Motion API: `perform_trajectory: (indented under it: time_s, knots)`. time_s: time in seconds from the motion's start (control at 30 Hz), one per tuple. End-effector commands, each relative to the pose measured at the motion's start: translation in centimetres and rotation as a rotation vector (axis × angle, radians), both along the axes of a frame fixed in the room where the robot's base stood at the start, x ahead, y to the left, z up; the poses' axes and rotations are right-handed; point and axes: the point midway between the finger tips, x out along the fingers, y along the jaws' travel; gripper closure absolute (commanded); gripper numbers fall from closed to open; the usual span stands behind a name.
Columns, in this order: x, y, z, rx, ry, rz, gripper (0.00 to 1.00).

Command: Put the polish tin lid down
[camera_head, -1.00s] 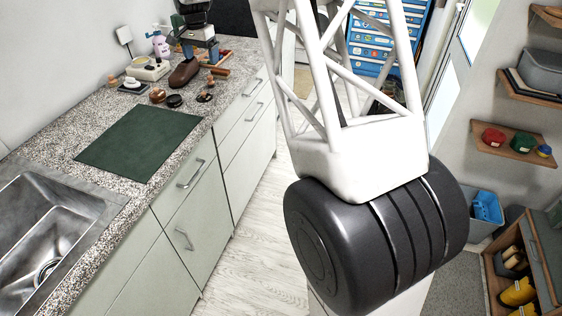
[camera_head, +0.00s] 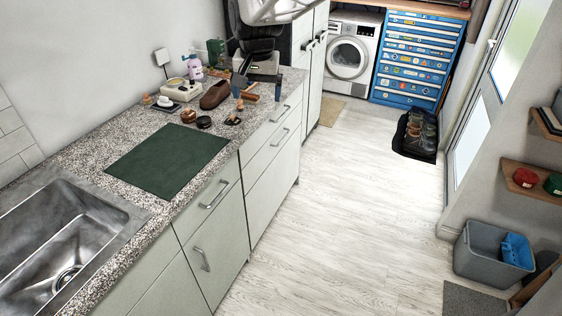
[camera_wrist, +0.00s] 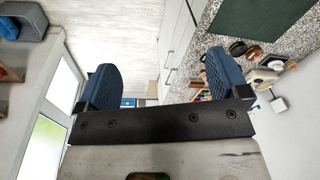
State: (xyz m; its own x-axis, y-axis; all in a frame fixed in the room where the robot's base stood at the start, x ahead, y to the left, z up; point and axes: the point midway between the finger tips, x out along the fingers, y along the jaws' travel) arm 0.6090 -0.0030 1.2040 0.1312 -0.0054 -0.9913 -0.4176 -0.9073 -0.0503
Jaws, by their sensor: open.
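Two small round polish tin pieces lie on the granite counter just beyond the green mat: a brown one (camera_head: 188,115) and a darker one (camera_head: 204,122). I cannot tell for sure which is the lid. In the wrist view they show as dark discs near the right finger (camera_wrist: 238,48). My gripper (camera_head: 259,86) is at the far end of the counter in the head view, its blue fingers apart with nothing between them. In the wrist view my gripper (camera_wrist: 160,88) is also open and empty, and the tin pieces lie outside the fingers.
A green mat (camera_head: 168,158) lies between the sink (camera_head: 62,240) and the tins. A brown shoe (camera_head: 215,94), a white device (camera_head: 181,90) and a purple bottle (camera_head: 195,67) stand behind. A small dark item (camera_head: 233,121) lies near the counter edge.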

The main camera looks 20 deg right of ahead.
Motion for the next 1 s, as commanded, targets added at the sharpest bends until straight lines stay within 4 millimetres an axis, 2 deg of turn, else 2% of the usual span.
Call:
perform_trajectory:
  time_s: [0.1,0.37,0.7,0.9,1.0]
  knots:
    - [-3.7,0.0,0.2,-0.007,-0.014,0.046,0.07]
    - [-11.4,-0.1,-0.5,-0.024,-0.038,0.148,0.07]
    - [-21.1,-0.1,-2.9,-0.052,-0.069,0.283,0.07]
    - [-26.0,-0.1,-4.9,-0.067,-0.085,0.355,0.07]
    - [-27.7,-0.1,-5.7,-0.074,-0.091,0.380,0.07]
